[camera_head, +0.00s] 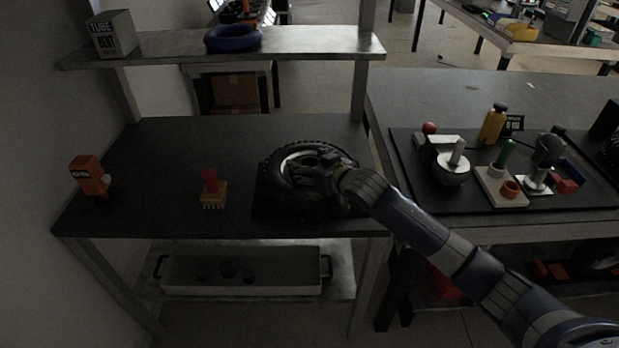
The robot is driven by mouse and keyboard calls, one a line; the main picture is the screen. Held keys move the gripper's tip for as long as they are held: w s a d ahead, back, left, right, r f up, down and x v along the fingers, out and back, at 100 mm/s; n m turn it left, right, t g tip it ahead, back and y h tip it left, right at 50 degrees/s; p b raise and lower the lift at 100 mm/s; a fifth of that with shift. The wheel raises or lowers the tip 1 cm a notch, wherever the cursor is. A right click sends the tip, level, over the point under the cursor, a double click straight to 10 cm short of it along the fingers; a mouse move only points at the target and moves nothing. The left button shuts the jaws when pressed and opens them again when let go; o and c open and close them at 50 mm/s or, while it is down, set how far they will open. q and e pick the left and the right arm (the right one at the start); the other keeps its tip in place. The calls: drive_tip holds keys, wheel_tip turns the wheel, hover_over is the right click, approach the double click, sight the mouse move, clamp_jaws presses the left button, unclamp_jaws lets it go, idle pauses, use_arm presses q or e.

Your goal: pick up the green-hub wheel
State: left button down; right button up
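A wheel with a knobbly black tyre (278,176) and a pale rim lies flat on the dark workbench. Its hub is mostly hidden by my gripper, and I cannot make out any green on it. My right arm reaches in from the lower right, and my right gripper (322,168) is over the rim and hub. The fingers are dark and small here, so I cannot tell whether they are open or touching the wheel. My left gripper is not in view.
An orange tool (90,177) and a red-handled brush (211,188) stand left of the wheel. A shelf above holds a blue ring (233,38) and a box (113,34). A tray (240,271) sits below. The right table bears a black mat (427,196) with several tools.

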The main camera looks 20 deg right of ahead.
clamp_jaws()
drive_tip(key=shift+w+r, duration=0.1)
drive_tip(key=shift+r, duration=0.35)
drive_tip(key=shift+f, duration=0.1)
